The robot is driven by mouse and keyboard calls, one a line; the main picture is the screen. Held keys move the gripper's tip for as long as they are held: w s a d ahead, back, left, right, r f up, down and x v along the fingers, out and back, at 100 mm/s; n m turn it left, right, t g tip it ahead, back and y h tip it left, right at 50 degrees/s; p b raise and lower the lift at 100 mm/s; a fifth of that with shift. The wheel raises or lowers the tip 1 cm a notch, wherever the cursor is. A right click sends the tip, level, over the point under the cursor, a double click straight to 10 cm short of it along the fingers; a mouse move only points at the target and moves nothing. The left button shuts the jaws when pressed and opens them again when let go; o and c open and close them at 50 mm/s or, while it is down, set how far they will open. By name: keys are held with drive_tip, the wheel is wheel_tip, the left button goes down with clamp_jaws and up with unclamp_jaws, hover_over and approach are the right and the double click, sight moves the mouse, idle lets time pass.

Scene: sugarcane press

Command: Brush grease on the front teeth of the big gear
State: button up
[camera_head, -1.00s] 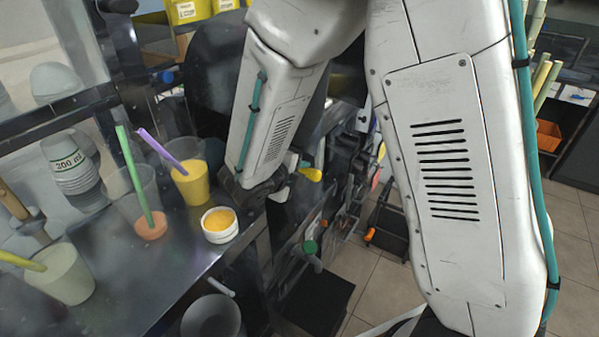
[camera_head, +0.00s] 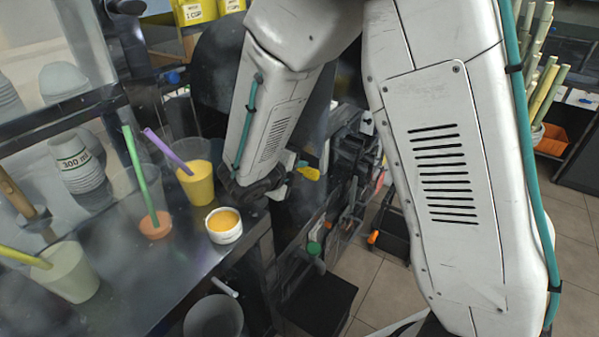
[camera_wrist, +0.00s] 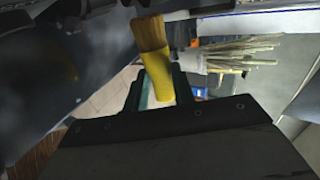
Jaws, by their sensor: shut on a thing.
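My gripper (camera_wrist: 158,88) is shut on a brush (camera_wrist: 156,72) with a yellow handle and tan bristles. The bristles point up in the wrist view, close to dark machine parts at the top edge. In the head view a yellow piece (camera_head: 309,173), apparently the brush's handle, shows just right of my wrist. A small white tub (camera_head: 224,237) of orange-yellow stuff, which looks like grease, stands on the counter left of my wrist. I cannot make out the big gear or its teeth in either view.
Cups with coloured straws, including a yellow-filled cup (camera_head: 196,184) and a pale cup (camera_head: 68,276), stand on the dark counter (camera_head: 150,290). A grey bin (camera_head: 214,318) is below its edge. Cane stalks (camera_head: 545,90) stand at the right.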

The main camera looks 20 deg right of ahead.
drive_tip(key=shift+w+a, duration=0.25)
drive_tip(key=shift+w, duration=0.05)
drive_tip(key=shift+d, duration=0.1)
